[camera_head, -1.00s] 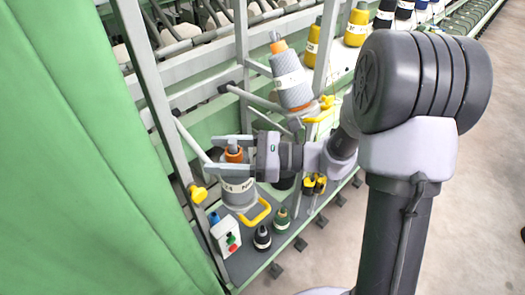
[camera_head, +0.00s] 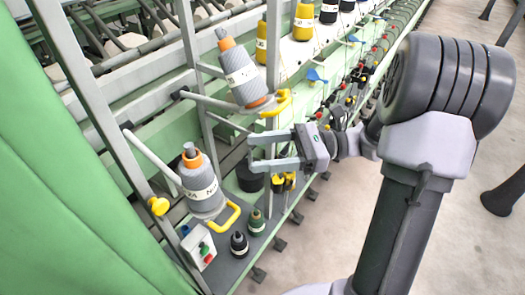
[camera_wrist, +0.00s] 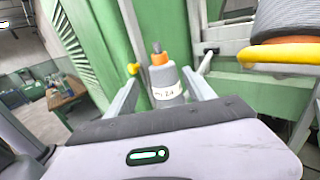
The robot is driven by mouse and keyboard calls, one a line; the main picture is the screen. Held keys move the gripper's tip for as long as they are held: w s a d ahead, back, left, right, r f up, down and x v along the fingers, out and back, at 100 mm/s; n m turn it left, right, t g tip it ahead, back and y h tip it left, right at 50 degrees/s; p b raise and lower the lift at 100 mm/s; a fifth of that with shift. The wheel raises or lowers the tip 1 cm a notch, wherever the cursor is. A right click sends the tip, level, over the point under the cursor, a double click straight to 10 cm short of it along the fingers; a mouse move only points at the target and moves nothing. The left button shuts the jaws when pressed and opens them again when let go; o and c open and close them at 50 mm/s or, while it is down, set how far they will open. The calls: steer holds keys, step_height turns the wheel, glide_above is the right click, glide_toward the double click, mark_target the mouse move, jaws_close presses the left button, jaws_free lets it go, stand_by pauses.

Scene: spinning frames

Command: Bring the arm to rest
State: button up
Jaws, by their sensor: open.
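My gripper (camera_head: 262,152) is open and empty in the head view, its two fingers pointing left into the spinning frame. A grey bobbin with an orange collar (camera_head: 201,182) sits tilted on the lower holder, left of the fingertips and apart from them. In the wrist view this bobbin (camera_wrist: 167,82) shows ahead, beyond and between the open fingers. A second grey bobbin (camera_head: 241,72) hangs tilted on the upper holder, above my gripper. Its lower end appears to show at the upper right of the wrist view (camera_wrist: 287,18).
A yellow handle (camera_head: 228,217) juts out by the lower bobbin, another (camera_head: 283,101) by the upper one. A control box (camera_head: 199,247) and small dark bobbins (camera_head: 239,244) stand on the low shelf. A green panel (camera_head: 60,190) fills the left. Floor (camera_head: 325,215) lies open at right.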

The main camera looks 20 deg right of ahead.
stand_by(0.4)
steer(key=s+a+f+n+g+h+b, duration=0.2)
steer(key=s+a+f+n+h+b, duration=0.15)
steer(key=f+b, duration=0.25)
steer(key=s+a+f+n+g+h+b, duration=0.2)
steer(key=s+a+f+n+g+b, duration=0.15)
steer(key=f+b, duration=0.3)
steer(key=s+f+n+t+h+b, duration=0.3)
steer(key=f+n+h+b, duration=0.1)
steer(key=f+b, duration=0.5)
steer(key=s+d+f+n+t+h+b, duration=0.1)
steer(key=s+f+n+t+h+b, duration=0.2)
steer(key=f+b, duration=0.6)
steer(key=n+t+h, duration=0.1)
steer(key=n+h, duration=0.1)
steer(key=h, duration=0.1)
steer(key=shift+s, duration=0.25)
